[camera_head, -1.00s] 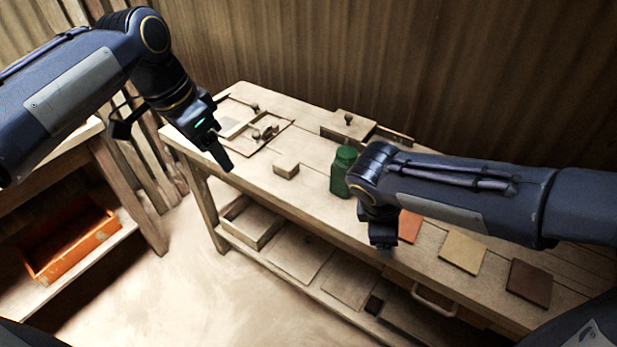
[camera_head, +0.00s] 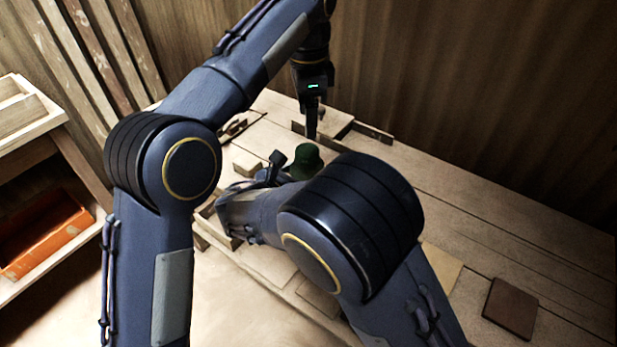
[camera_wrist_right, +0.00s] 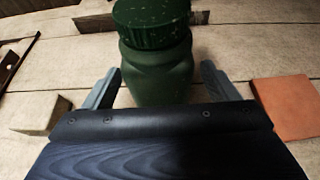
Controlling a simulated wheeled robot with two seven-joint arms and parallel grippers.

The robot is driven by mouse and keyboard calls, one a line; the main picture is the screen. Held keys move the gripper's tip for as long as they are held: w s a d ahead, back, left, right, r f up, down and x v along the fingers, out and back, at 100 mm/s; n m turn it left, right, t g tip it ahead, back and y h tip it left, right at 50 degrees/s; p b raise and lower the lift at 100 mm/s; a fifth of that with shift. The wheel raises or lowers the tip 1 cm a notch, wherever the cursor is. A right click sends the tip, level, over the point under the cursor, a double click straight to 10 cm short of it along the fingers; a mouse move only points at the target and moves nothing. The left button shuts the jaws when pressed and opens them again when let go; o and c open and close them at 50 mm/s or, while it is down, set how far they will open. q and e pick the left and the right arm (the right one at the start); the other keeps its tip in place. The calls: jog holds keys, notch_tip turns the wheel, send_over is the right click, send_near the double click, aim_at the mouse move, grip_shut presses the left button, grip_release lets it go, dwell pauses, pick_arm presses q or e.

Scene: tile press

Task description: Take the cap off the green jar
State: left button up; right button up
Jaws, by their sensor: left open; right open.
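The green jar (camera_head: 301,172) stands upright on the workbench, partly hidden by my right arm in the head view. In the right wrist view the jar body (camera_wrist_right: 158,75) is close, with its ribbed green cap (camera_wrist_right: 151,22) on top. My right gripper (camera_wrist_right: 160,84) is open, with one finger on each side of the jar body, below the cap; a gap shows by the right finger. In the head view its fingers are hard to make out. My left gripper (camera_head: 312,128) is open and empty, pointing down above and just behind the jar in the picture.
A small wooden block (camera_wrist_right: 38,112) lies left of the jar and an orange tile (camera_wrist_right: 288,108) lies right of it. A brown tile (camera_head: 510,307) and a partly covered beige tile (camera_head: 441,268) lie farther right. A shelf with an orange tray (camera_head: 45,240) stands left.

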jog(key=shift+x, duration=1)
pick_arm(q)
jog(key=shift+s, duration=0.1)
